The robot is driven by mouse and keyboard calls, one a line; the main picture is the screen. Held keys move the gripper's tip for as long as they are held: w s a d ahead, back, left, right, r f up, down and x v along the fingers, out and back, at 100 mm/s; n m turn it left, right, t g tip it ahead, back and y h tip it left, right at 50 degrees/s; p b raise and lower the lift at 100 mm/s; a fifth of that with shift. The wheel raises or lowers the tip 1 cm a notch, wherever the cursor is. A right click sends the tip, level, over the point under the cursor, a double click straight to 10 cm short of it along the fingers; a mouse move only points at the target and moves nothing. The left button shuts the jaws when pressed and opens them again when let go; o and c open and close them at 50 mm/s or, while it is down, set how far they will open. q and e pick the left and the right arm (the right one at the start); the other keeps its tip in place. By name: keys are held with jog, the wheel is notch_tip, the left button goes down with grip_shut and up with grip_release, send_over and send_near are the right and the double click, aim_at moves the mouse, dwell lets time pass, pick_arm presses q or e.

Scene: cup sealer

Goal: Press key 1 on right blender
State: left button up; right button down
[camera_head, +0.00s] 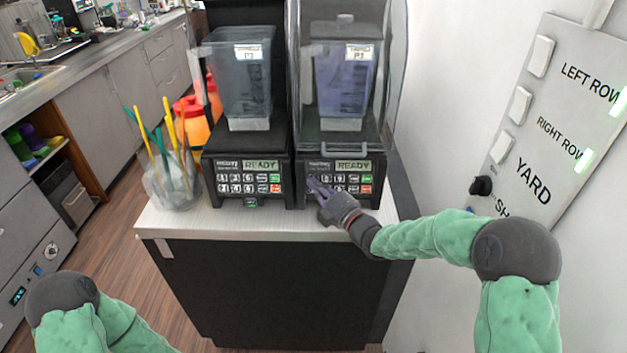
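The right blender (343,70) stands on the counter under a clear cover, with a purple-tinted jug. Its black control panel (341,168) shows READY above rows of white, green and red keys. The fingers cover the leftmost keys, including the place of key 1. I cannot tell whether the fingertips touch a key. Part of my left arm shows at the bottom left; its gripper is out of view.
The left blender (240,75) stands close beside, also showing READY. A clear cup of colored sticks (172,187) and orange bottles (192,122) stand to its left. A wall panel with switches (545,120) is at the right. The counter front edge (270,224) is clear.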

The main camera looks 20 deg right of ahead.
jog(key=shift+w+f+b, duration=0.1)
jog(key=shift+w+b, duration=0.2)
jog(key=shift+b, duration=0.1)
dwell(0.7)
dwell(0.3)
jog(key=shift+s+a, duration=0.1)
jog(key=shift+s, duration=0.45)
jog(key=shift+s+r, duration=0.15)
jog(key=shift+r, duration=0.1)
jog(key=s, duration=0.1)
jog(key=s+a+r, duration=0.1)
jog(key=s, duration=0.2)
jog(key=shift+s+a+r+b, duration=0.2)
jog(key=shift+s+r+b, duration=0.1)
jog(key=shift+b, duration=0.1)
dwell(0.5)
